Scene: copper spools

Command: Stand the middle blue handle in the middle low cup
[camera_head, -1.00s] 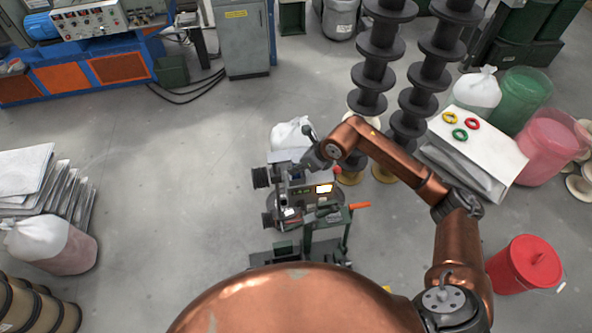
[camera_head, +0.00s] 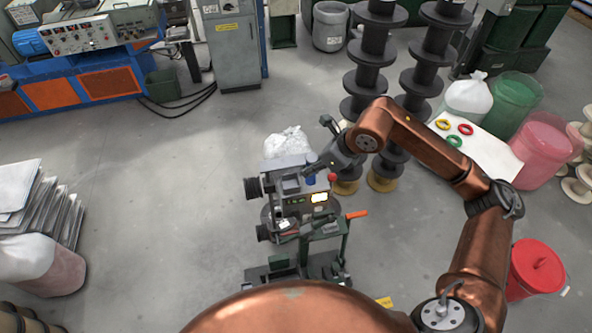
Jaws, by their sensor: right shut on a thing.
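A small grey machine (camera_head: 295,205) with a lit display stands in the middle of the floor, on a green stand. My right gripper (camera_head: 311,171) is over the top of this machine, at its right part. A small blue piece (camera_head: 310,180), which looks like the blue handle, shows right at its fingertips, and the gripper is shut on it. The fingers hide part of it, and I cannot tell whether its lower end touches anything. The low cups are too small to make out. My left gripper is not in view.
A red knob (camera_head: 332,177) is close to the right of the blue piece. A white bag (camera_head: 287,141) sits behind the machine. Tall stacks of dark spools (camera_head: 373,60) rise behind my right arm. An orange lever (camera_head: 356,214) sticks out at right.

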